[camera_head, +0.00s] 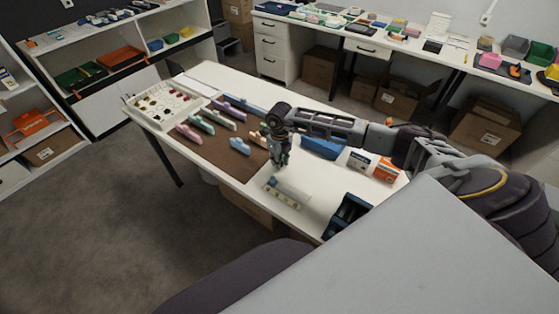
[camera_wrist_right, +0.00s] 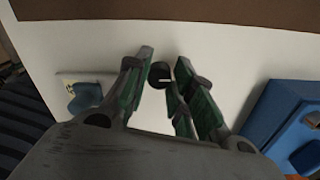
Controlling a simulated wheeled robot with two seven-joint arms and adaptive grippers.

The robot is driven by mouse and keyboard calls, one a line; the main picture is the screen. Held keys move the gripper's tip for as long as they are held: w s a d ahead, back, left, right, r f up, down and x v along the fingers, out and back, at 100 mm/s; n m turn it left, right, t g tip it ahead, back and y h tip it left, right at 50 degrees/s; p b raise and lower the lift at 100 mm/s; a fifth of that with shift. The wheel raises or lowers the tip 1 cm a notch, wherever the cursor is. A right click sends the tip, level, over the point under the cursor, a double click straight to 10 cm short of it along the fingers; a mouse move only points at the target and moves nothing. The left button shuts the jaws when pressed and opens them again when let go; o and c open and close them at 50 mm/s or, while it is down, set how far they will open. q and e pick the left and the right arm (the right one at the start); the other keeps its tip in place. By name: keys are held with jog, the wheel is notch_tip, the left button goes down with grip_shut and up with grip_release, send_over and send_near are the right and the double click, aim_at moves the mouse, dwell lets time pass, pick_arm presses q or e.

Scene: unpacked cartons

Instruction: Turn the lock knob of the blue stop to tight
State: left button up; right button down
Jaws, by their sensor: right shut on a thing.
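My right gripper (camera_head: 280,160) is low over the white table, just right of the brown mat. The right wrist view shows its two green-lined fingers (camera_wrist_right: 163,82) shut on a black round knob (camera_wrist_right: 160,74) with a pale line across it. The body under the knob is hidden, so I cannot tell whether it is the blue stop. A light blue piece (camera_head: 240,147) lies on the mat's near side, left of the gripper. In the right wrist view, another blue piece (camera_wrist_right: 86,97) sits on a pale plate at the left. My left gripper is not in view.
Several coloured pieces lie on the brown mat (camera_head: 236,163), beside a white compartment tray (camera_head: 140,117). A blue bin (camera_head: 320,147), small boxes (camera_head: 385,171) and a dark blue holder (camera_head: 346,214) stand right of the gripper.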

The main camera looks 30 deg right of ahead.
dwell(0.4)
jog(key=c, duration=1.2)
grip_release()
notch_tip(320, 180, up, 12)
dwell(0.4)
